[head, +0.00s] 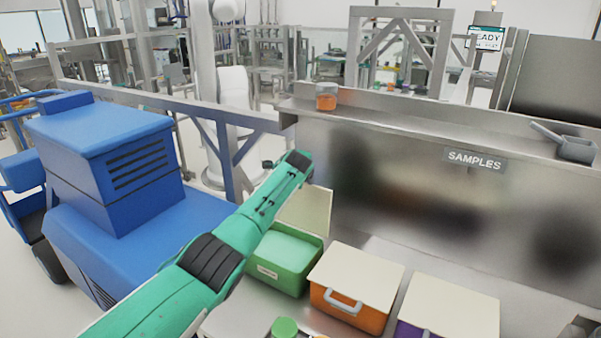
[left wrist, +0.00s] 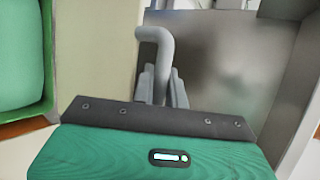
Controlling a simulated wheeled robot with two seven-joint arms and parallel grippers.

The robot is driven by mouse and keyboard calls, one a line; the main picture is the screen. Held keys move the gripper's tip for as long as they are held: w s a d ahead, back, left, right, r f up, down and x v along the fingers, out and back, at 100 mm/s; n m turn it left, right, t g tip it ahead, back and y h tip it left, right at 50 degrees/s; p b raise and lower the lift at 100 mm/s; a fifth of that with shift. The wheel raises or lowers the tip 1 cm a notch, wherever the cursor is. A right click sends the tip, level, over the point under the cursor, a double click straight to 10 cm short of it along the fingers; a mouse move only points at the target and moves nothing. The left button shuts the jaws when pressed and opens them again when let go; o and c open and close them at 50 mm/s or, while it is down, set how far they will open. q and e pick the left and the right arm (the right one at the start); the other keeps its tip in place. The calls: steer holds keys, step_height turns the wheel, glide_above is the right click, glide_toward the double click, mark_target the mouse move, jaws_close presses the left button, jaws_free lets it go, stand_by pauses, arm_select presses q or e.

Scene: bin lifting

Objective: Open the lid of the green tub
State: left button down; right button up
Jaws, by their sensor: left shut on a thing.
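The green tub (head: 272,278) stands on the steel bench in the head view, left of an orange tub. Its cream lid (head: 308,212) is raised and tilted up at the tub's back edge, so the pale green inside shows. My left arm crosses in front of part of the lid. In the left wrist view the lid (left wrist: 95,55) lies between the green tub (left wrist: 45,108) and my left gripper (left wrist: 163,85). That gripper is shut on the lid's grey handle (left wrist: 155,36). In the head view its fingers are hidden behind the arm's end. My right gripper is not in view.
An orange tub (head: 341,312) and a purple tub (head: 408,329), both with cream lids on, stand to the right. A steel wall and shelf (head: 400,118) rise behind, holding an orange jar (head: 326,97) and a grey scoop (head: 572,146). A green round cap (head: 285,327) is at the front.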

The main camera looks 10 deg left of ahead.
arm_select(q)
steer(key=c, duration=1.7)
jaws_free()
steer(key=shift+s+r, duration=0.1)
steer(key=shift+s, duration=0.05)
steer(key=b+v, duration=0.3)
steer(key=v, duration=1)
steer(key=shift+s+b, duration=0.2)
steer(key=shift+b, duration=0.1)
steer(key=shift+d, duration=0.1)
